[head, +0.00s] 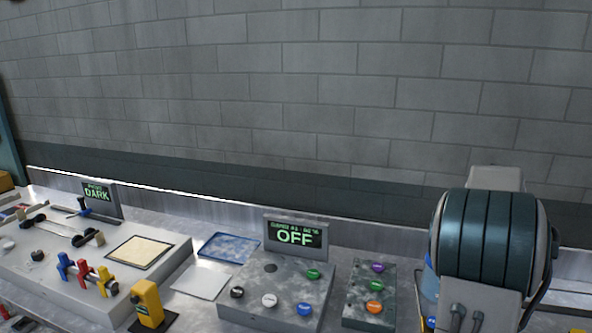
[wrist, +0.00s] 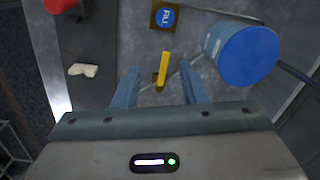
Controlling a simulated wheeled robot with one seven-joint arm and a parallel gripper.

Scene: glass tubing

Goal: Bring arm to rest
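My arm (head: 488,245) stands at the right of the head view, in front of the bench; my gripper is hidden there. In the wrist view my gripper (wrist: 160,82) has its two blue-grey fingers spread apart. Nothing is held between them. A yellow bar or handle (wrist: 163,69) shows in the gap between the fingertips, beyond them; I cannot tell its distance exactly.
A blue cylinder (wrist: 248,57) stands right of the fingers, near a blue "FILL" button (wrist: 165,17). A red object (wrist: 61,5) and a cream piece (wrist: 83,70) are at left. The bench holds an "OFF" button box (head: 262,292), a smaller button panel (head: 360,310) and a lever console (head: 45,262).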

